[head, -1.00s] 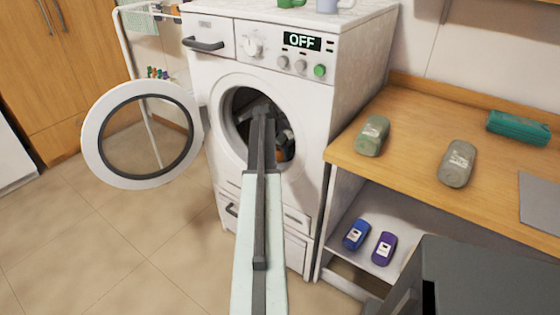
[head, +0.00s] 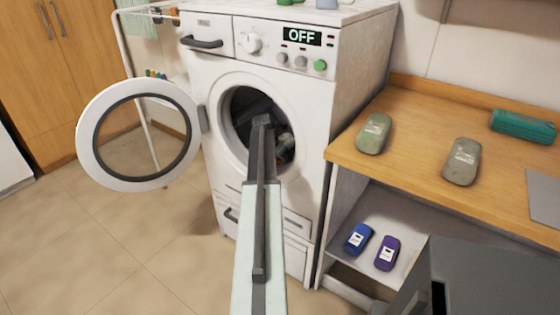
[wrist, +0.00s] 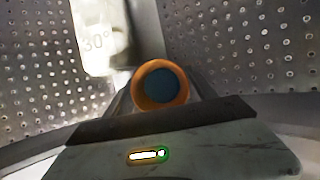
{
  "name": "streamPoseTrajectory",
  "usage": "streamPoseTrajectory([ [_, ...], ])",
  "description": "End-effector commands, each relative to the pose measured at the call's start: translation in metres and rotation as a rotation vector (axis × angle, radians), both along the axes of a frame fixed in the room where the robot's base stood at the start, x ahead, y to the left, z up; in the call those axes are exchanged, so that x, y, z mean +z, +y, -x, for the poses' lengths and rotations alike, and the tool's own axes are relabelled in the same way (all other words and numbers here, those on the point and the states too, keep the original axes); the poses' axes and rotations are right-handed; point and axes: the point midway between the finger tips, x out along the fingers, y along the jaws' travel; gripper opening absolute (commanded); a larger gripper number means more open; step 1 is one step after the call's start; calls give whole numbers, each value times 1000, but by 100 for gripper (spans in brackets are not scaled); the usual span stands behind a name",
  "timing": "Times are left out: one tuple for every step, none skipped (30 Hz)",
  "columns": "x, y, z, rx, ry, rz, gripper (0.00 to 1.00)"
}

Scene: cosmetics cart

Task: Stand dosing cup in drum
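The dosing cup (wrist: 160,68), an orange ring with a dark blue inside, is seen along its opening in the wrist view. It sits between the fingers of my gripper (wrist: 163,92), which look closed on it, though the contact faces are hidden. The perforated metal drum (wrist: 235,45) surrounds them; it also shows as a dark opening in the head view (head: 240,108). My arm reaches through that opening, so the cup and fingertips cannot be made out in the head view. Whether the cup touches the drum is unclear.
The washer door (head: 88,160) stands open on the left. A pale piece marked 30° (wrist: 97,35) is close ahead in the drum. A wooden counter (head: 410,130) with green-grey packages is on the right, above a shelf with blue and purple bottles (head: 386,253).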

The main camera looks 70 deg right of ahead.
Motion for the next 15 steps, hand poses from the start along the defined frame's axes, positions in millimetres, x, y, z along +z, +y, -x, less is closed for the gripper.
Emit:
streamPoseTrajectory([
  [0, 0, 1, -2, 1, -1, 68],
  [0, 0, 1, -2, 1, -1, 68],
  [0, 0, 1, -2, 1, -1, 68],
  [0, 0, 1, -2, 1, -1, 68],
  [1, 0, 1, -2, 1, -1, 68],
  [4, 0, 1, -2, 1, -1, 68],
  [6, 0, 1, -2, 1, -1, 68],
  [9, 1, 1, -2, 1, -1, 68],
  [14, 3, 1, -1, 2, -1, 68],
  [18, 5, 0, -1, 2, -1, 68],
  [23, 6, 0, -1, 2, -1, 68],
  [30, 9, -1, -1, 2, -1, 68],
  [35, 11, -1, -1, 2, -1, 68],
  [41, 13, -2, -1, 2, -1, 68],
  [48, 16, -2, -2, 1, -1, 68],
])
